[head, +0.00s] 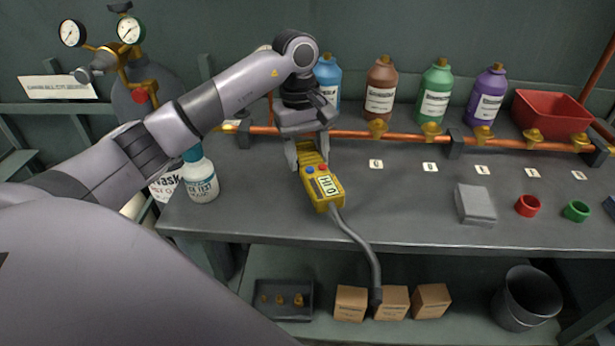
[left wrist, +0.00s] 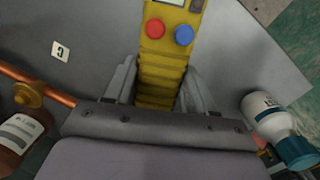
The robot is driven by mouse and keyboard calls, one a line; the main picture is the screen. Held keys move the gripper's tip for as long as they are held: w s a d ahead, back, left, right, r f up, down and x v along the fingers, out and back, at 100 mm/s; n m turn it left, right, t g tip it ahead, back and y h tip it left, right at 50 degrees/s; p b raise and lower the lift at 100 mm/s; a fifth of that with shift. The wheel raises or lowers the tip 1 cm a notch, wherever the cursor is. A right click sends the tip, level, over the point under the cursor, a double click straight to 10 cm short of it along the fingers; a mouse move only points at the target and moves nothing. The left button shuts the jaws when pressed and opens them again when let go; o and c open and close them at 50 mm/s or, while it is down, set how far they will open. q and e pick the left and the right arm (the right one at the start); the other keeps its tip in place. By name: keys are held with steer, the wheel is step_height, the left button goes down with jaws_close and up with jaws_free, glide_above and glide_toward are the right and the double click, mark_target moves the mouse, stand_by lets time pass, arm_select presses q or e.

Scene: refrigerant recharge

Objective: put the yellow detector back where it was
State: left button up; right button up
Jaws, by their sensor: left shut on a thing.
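The yellow detector (head: 322,187) has a red and a blue button, a small display and a grey flexible probe that hangs over the bench's front edge. My left gripper (head: 308,160) is shut on its ribbed grip, at the left part of the grey bench (head: 400,210). In the left wrist view the detector (left wrist: 165,60) lies between the two fingers of the gripper (left wrist: 158,90). I cannot tell whether the detector touches the bench top. My right gripper does not show.
A white spray bottle (head: 200,178) stands left of the detector. A copper pipe (head: 350,134) with brass valves runs along the back, before several coloured bottles. A grey block (head: 475,204), a red ring (head: 527,205) and a green ring (head: 577,211) lie at right. The bench middle is clear.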

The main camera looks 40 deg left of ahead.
arm_select(q)
steer(key=shift+f, duration=3.2)
steer(key=o, duration=1.1)
steer(key=shift+f, duration=0.15)
steer(key=shift+c, duration=0.2)
steer(key=shift+r, duration=0.45)
steer(key=r, duration=0.3)
steer(key=a+r, duration=0.1)
steer(key=r, duration=0.3)
steer(key=r+b, duration=0.1)
steer(key=r, duration=0.3)
steer(key=shift+a+r, duration=0.15)
steer(key=shift+a, duration=0.1)
